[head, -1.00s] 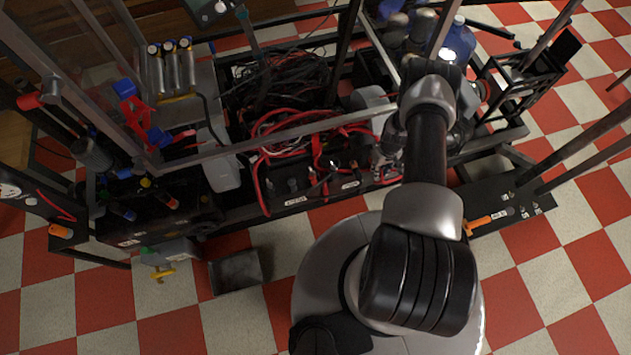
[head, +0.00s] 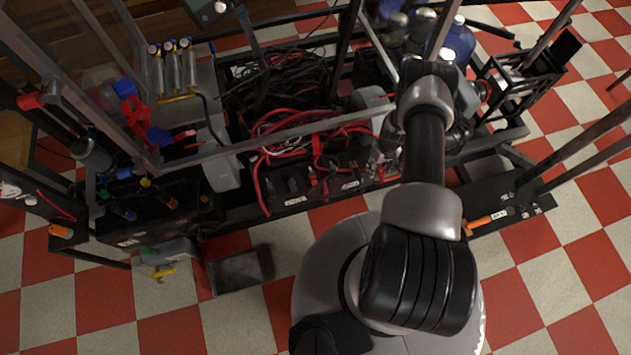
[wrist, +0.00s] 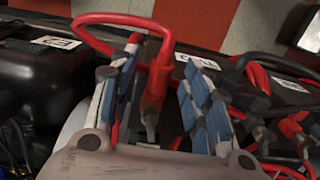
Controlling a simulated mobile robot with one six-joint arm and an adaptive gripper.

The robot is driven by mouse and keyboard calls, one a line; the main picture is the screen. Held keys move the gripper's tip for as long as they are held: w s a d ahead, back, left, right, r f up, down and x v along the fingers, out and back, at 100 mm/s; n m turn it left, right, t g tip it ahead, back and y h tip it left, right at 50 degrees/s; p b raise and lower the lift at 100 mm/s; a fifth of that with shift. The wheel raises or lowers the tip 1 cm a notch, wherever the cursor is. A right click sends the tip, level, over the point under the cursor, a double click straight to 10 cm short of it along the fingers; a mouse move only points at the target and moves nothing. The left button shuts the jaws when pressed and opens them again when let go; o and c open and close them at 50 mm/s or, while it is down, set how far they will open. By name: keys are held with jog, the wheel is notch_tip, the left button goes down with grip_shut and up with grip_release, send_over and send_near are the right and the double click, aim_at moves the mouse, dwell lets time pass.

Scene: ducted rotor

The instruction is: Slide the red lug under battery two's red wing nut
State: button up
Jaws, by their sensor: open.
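In the wrist view my gripper (wrist: 160,108) is open, with blue-padded fingers to the left and right. A red cable loops over from the left and ends in a red boot (wrist: 156,82) with a grey metal lug (wrist: 150,120) below it. The boot and lug stand between the fingers, with a gap visible on the right. Another red lead (wrist: 293,130) with a metal end lies farther right. I cannot make out battery two's red wing nut for certain. In the head view my arm partly covers the batteries (head: 292,200).
White labels (wrist: 200,62) mark the black battery cases in the wrist view. Tangled red and black cables (head: 290,130) fill the rack behind the batteries. A frame bar (head: 270,138) crosses above them. A dark tray (head: 240,270) lies on the checkered floor in front.

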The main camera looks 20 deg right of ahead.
notch_tip(320, 180, up, 12)
dwell(0.5)
jog(key=shift+w, duration=0.1)
